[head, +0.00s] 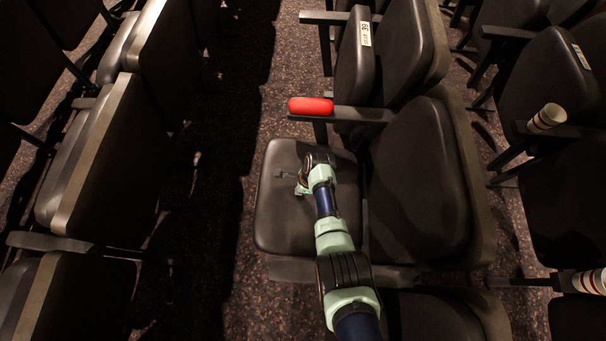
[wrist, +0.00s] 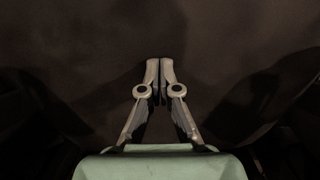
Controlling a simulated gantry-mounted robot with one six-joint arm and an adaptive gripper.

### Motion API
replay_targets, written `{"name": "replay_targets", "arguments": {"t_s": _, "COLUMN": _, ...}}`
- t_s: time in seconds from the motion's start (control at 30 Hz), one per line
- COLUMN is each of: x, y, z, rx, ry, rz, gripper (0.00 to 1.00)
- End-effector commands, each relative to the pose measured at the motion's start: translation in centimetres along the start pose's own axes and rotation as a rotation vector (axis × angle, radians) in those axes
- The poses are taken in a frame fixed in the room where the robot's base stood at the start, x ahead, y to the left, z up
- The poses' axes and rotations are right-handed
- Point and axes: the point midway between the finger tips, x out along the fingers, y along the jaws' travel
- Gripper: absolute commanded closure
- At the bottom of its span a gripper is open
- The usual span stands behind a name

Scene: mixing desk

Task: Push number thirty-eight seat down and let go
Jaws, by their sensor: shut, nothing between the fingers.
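A dark seat (head: 275,215) in the middle row lies folded down, flat, in the head view. No number shows on it. The seat behind it in the same row stands folded up, with a white label (head: 365,33) that seems to read 39. My gripper (head: 301,185) is over the middle of the flat seat pad. In the wrist view my gripper (wrist: 160,75) is shut, fingertips together with nothing between them, in front of a dark plain surface. I cannot tell whether the fingertips touch the pad.
A red object (head: 311,106) lies on the armrest (head: 362,115) beyond the flat seat. Striped cups (head: 546,117) are at the right row. Another row's seat backs (head: 110,160) stand at left. The speckled aisle floor (head: 262,310) between rows is clear.

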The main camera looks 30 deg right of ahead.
Motion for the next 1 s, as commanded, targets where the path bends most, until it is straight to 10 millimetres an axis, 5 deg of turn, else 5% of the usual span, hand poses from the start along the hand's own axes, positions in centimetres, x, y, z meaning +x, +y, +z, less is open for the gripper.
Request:
{"name": "replay_targets", "arguments": {"t_s": 0.43, "x": -0.8, "y": -0.1, "z": 0.0, "rx": 0.000, "ry": 0.000, "rz": -0.002, "gripper": 1.00}}
{"name": "replay_targets", "arguments": {"t_s": 1.0, "x": -10.3, "y": -0.1, "z": -1.1, "rx": 0.001, "ry": -0.001, "rz": -0.003, "gripper": 1.00}}
